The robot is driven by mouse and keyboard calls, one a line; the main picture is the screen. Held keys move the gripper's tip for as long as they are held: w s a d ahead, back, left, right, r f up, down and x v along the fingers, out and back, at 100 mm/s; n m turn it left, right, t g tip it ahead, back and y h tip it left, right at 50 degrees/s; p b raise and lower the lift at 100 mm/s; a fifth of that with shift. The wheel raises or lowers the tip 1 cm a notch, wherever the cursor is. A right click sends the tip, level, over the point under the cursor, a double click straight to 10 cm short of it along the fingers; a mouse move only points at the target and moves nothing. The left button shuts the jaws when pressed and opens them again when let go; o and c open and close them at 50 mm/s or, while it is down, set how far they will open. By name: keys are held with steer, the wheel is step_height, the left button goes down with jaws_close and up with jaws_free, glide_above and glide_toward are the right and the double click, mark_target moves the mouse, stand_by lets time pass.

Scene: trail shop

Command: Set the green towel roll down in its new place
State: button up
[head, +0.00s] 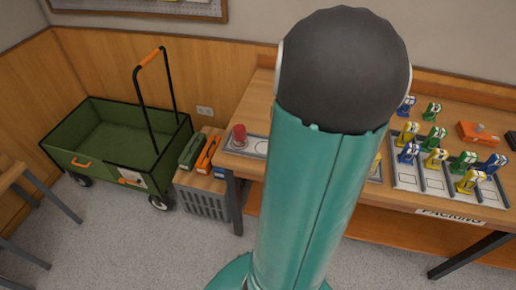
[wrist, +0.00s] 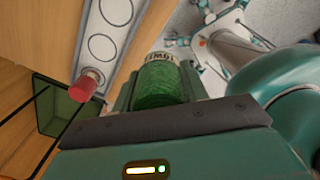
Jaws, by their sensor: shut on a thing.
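The green towel roll (wrist: 162,84) is held between the fingers of my gripper (wrist: 160,92) in the wrist view, with a pale band marked with letters at its far end. My arm hides the roll and gripper in the head view. A pale tray strip with circle outlines (wrist: 104,46) lies beside the held roll, to its left in the wrist view; two whole circles look empty. A red roll (wrist: 86,84) stands at the strip's end. In the head view the red roll (head: 238,137) stands at the left end of the strip (head: 256,147) on the table.
The wooden table (head: 262,100) carries trays of yellow, green and blue items (head: 436,152) and an orange case (head: 478,132) at right. A green wagon (head: 110,140) and a grey crate (head: 204,202) stand on the floor left of the table. My arm blocks the table's middle.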

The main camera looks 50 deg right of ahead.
steer(key=w+d+f, duration=0.4)
steer(key=w, duration=0.3)
glide_above(264, 148)
steer(key=s, duration=0.1)
steer(key=f, duration=0.4)
steer(key=shift+a+f, duration=0.25)
steer(key=shift+f, duration=0.15)
steer(key=shift+w+d+f, duration=0.15)
steer(key=shift+w+f, duration=0.15)
steer(key=shift+f, duration=0.2)
steer(key=shift+w+d+f, duration=0.1)
steer(key=shift+w+f, duration=0.1)
steer(key=shift+f, duration=1.5)
steer(key=shift+f, duration=0.2)
steer(key=o, duration=1)
steer(key=shift+r, duration=0.1)
